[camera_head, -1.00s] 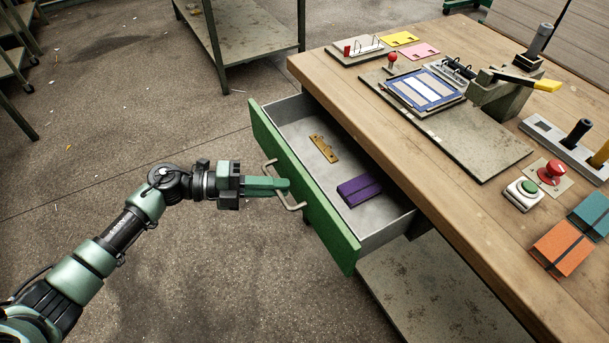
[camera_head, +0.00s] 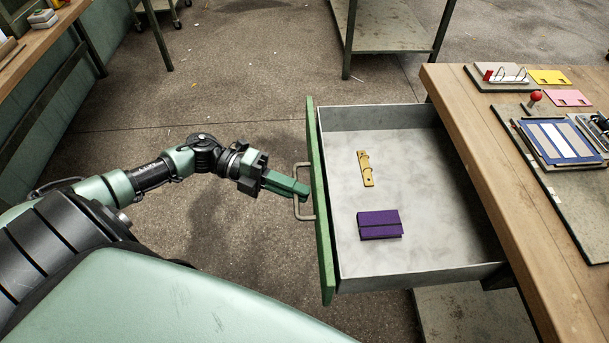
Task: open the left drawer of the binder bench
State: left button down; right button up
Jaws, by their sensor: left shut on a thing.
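The drawer (camera_head: 470,268) of the binder bench (camera_head: 478,165) stands far out from the bench, with its green front (camera_head: 322,215) facing left. A brass-coloured clip strip (camera_head: 366,170) and a purple block (camera_head: 380,225) lie apart inside it on the grey floor. My left gripper (camera_head: 300,189) is at the metal bar handle (camera_head: 300,207) on the drawer front, its green fingers shut on the handle. The fingertips partly cover the handle's middle. My right gripper is not in view.
The bench top holds a grey board with a blue striped sheet (camera_head: 560,140), a red-knobbed lever (camera_head: 535,98) and yellow and pink cards (camera_head: 568,97). A metal shelf table (camera_head: 390,25) stands behind. Another bench (camera_head: 40,40) is at upper left. Open floor lies between.

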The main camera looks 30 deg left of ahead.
pick_arm(q)
jog(key=c, duration=1.8)
grip_release()
jog(key=shift+a, duration=0.1)
